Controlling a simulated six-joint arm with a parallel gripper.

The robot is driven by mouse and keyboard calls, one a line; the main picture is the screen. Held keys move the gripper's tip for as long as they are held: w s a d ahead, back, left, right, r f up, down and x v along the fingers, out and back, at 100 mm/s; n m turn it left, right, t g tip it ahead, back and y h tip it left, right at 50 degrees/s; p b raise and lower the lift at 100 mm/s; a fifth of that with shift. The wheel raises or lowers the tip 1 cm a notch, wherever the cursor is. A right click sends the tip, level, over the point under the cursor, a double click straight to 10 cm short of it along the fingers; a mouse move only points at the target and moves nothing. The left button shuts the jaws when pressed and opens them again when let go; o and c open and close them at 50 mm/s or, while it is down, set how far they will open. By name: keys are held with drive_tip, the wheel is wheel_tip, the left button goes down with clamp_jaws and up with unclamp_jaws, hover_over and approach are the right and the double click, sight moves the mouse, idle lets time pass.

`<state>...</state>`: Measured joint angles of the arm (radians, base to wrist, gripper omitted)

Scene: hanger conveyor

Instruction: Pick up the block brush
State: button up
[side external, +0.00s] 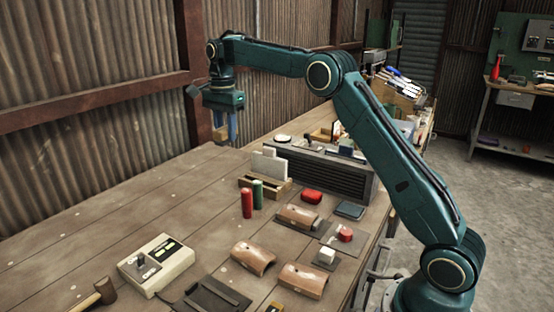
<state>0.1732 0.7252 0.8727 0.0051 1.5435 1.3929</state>
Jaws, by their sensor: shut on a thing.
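My gripper (226,127) hangs pointing down at the far left end of the table, beside the corrugated wall. It is shut on a small brown thing, which I take to be the block brush (220,135). Only a small part of the brush shows below and beside the fingers. At this size I cannot see its bristles, or tell whether it touches the table or hangs just above it.
Red and green cylinders (252,197) stand near a wooden holder (265,188). A long dark slatted box (325,172) lies behind. Curved brown pieces (253,257), a control box (156,265) and a mallet (98,295) lie nearer. The table's left middle (130,205) is clear.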

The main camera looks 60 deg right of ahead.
drive_tip(key=shift+r, duration=0.25)
idle(0.3)
drive_tip(key=o, duration=0.3)
drive_tip(key=shift+c, duration=1)
drive_tip(key=shift+s+d, duration=0.1)
drive_tip(key=shift+s, duration=0.05)
drive_tip(key=shift+s+d+f, duration=0.1)
drive_tip(key=shift+s+d, duration=0.1)
drive_tip(key=shift+s, duration=0.15)
drive_tip(key=s+d+f, duration=0.1)
drive_tip(key=s+f, duration=0.3)
drive_tip(key=s, duration=0.8)
drive_tip(key=s+d+f, duration=0.1)
drive_tip(key=s+f, duration=0.3)
drive_tip(key=s, duration=0.9)
drive_tip(key=shift+d+f, duration=0.2)
drive_tip(key=shift+f, duration=0.15)
